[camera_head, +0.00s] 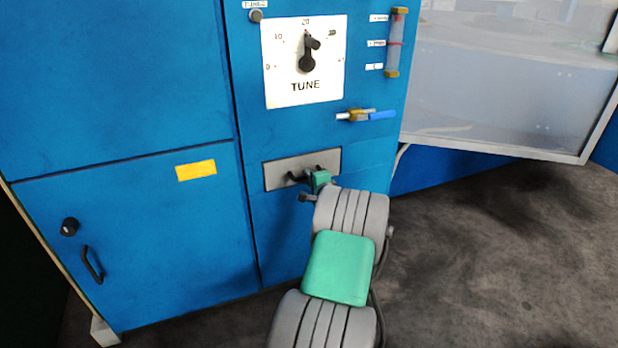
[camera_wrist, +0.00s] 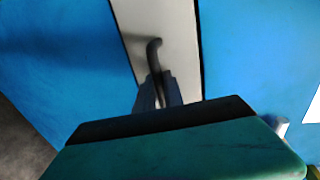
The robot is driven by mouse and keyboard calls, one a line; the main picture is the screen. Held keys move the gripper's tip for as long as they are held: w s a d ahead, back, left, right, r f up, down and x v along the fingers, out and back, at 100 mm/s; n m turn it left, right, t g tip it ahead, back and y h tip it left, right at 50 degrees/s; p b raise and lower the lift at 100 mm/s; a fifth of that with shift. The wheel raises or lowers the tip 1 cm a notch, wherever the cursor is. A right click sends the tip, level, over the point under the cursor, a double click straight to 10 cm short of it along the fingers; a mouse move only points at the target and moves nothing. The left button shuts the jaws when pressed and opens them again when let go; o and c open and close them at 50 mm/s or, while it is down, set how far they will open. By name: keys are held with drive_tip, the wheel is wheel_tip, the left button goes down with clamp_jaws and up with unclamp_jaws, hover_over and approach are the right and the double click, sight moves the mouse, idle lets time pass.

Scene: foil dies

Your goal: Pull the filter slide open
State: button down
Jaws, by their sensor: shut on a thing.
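The filter slide shows as a grey metal front plate (camera_head: 274,177) in the blue cabinet, below the TUNE dial. It carries a dark bar handle, partly hidden by my gripper (camera_head: 305,178). In the wrist view the plate (camera_wrist: 178,25) runs up the picture, and the curved dark handle (camera_wrist: 153,50) comes down between my fingers. My gripper (camera_wrist: 159,90) is shut on the handle. The plate looks about level with the cabinet face; I cannot tell whether it stands out at all.
A cabinet door with a dark handle (camera_head: 92,264) is at left. A grey framed panel (camera_head: 500,85) stands at right. The dark floor (camera_head: 500,250) at right is clear.

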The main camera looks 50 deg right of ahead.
drive_tip(key=f+p+v, duration=0.1)
drive_tip(key=f+v, duration=0.1)
drive_tip(key=v, duration=0.7)
drive_tip(key=f+p+v, duration=0.1)
drive_tip(key=f+v, duration=0.1)
drive_tip(key=v, duration=0.7)
drive_tip(key=shift+s+a, duration=0.4)
drive_tip(key=shift+s, duration=0.25)
drive_tip(key=shift+r, duration=0.15)
drive_tip(key=c, duration=1.5)
unclamp_jaws()
drive_tip(key=shift+o, duration=0.2)
drive_tip(key=p+v, duration=0.1)
drive_tip(key=v, duration=0.6)
drive_tip(key=shift+s+a+p, duration=0.2)
drive_tip(key=shift+s+p, duration=0.1)
drive_tip(key=shift+p, duration=0.05)
drive_tip(key=shift+r, duration=0.1)
